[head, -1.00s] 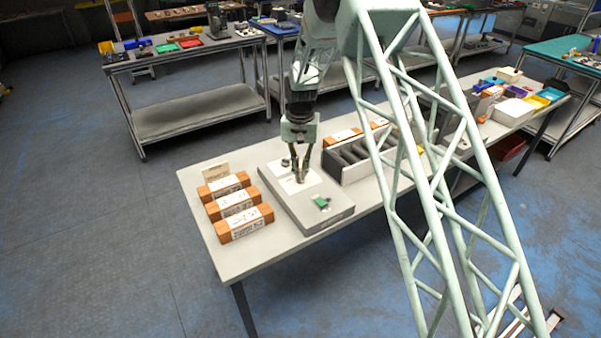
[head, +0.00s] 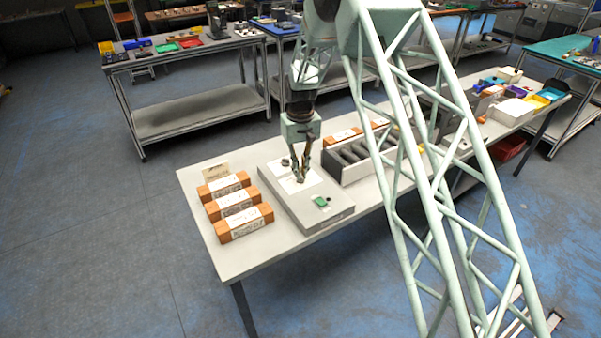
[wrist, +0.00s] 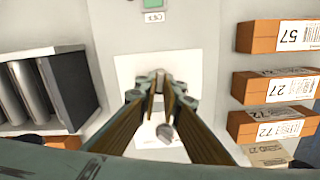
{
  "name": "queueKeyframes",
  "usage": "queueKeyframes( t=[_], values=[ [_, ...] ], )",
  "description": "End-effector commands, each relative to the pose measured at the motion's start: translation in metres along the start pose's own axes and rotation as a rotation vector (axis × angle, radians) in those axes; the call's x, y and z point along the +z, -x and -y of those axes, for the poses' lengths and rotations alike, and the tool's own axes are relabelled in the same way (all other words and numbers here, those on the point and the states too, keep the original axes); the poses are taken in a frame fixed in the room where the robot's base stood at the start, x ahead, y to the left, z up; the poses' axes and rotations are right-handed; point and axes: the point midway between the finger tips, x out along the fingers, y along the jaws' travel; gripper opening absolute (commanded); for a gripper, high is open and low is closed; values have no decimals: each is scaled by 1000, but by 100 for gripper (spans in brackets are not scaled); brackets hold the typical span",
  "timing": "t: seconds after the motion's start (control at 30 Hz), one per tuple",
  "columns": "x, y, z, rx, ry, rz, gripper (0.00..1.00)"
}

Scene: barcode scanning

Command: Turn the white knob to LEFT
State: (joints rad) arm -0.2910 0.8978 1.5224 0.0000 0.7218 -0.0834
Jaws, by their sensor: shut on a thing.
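A flat grey panel box (head: 320,212) lies on the table with a white plate (head: 313,177) on top. My gripper (head: 302,180) points down onto this plate, its fingertips close together at the plate. In the wrist view my gripper (wrist: 157,86) is shut on the white knob, which the fingers hide almost wholly. I cannot read the knob's pointer or its LEFT mark. A small grey knob-like part (wrist: 165,132) shows beside the fingers; it also shows in the head view (head: 285,162).
A green button (head: 320,201) is on the panel's near end. Orange boxes with barcode labels (head: 244,222) lie to the left. A rack with dark slots (head: 350,157) stands close on the right. The table's front left corner is clear.

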Motion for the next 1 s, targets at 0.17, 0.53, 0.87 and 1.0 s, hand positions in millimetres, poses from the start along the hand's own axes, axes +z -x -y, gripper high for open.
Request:
queueKeyframes(
  t=[0.17, 0.53, 0.87, 1.0],
  values=[
    [-1, 0, 0, 0, 134, -1, 0],
    [-1, 1, 0, 0, 418, -1, 0],
    [-1, 1, 0, 1, 669, -2, 0],
    [-1, 1, 0, 1, 764, -2, 0]
  ],
)
